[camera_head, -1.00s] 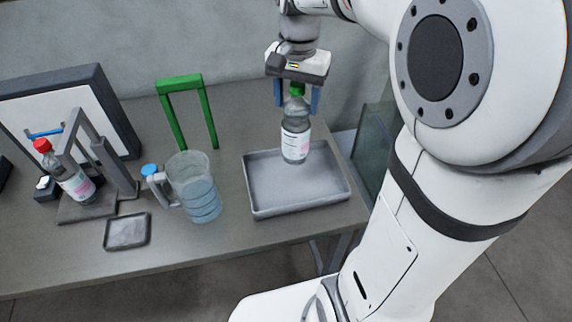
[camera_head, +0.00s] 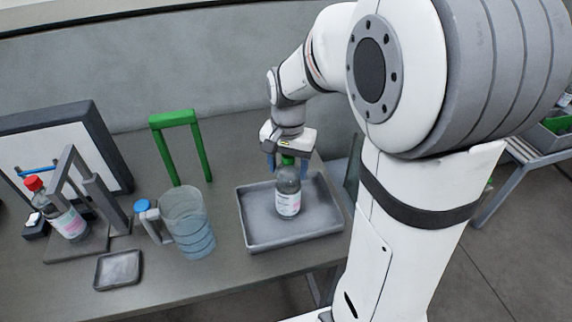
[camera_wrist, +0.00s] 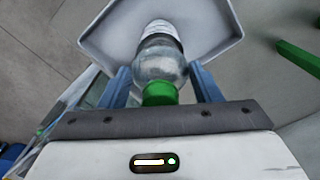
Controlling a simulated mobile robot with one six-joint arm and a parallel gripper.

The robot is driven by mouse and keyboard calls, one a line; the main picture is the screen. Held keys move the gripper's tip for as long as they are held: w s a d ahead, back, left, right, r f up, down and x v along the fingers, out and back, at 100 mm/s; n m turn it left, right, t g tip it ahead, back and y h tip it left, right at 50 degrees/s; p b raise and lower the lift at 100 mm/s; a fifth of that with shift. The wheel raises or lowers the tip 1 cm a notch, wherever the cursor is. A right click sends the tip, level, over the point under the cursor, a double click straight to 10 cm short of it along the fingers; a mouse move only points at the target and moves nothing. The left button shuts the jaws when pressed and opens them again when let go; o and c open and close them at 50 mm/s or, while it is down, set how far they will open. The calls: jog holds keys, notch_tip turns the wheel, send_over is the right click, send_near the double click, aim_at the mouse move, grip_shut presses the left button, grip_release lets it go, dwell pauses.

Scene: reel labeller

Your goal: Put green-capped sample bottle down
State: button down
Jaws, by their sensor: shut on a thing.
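The green-capped sample bottle (camera_head: 288,190) is upright in the head view, over the grey tray (camera_head: 245,226). My gripper (camera_head: 288,160) is above it with its blue fingers on both sides of the green cap and neck. The gripper is shut on the bottle. In the wrist view the bottle (camera_wrist: 160,58) sits between my gripper's fingers (camera_wrist: 163,88), with the tray (camera_wrist: 222,50) behind it. The bottle's base appears at or just above the tray floor; I cannot tell whether it touches.
A clear jug (camera_head: 188,222) stands left of the tray. A green frame (camera_head: 180,148) rises behind it. A red-capped bottle (camera_head: 66,218) leans in a grey stand at the left, near a small dish (camera_head: 118,270). The tray around the bottle is bare.

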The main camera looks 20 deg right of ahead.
jog(key=shift+f, duration=0.15)
jog(key=shift+c, duration=2.3)
grip_release()
notch_tip(320, 180, up, 12)
jog(key=shift+s+r, duration=0.1)
jog(key=s+f+n+t, duration=0.1)
jog(key=s+f+n, duration=0.2)
jog(key=s, duration=0.4)
jog(key=s+f+n+t, duration=0.2)
jog(key=s+f+n, duration=0.1)
jog(key=s, duration=0.3)
jog(key=shift+s+f+n, duration=0.4)
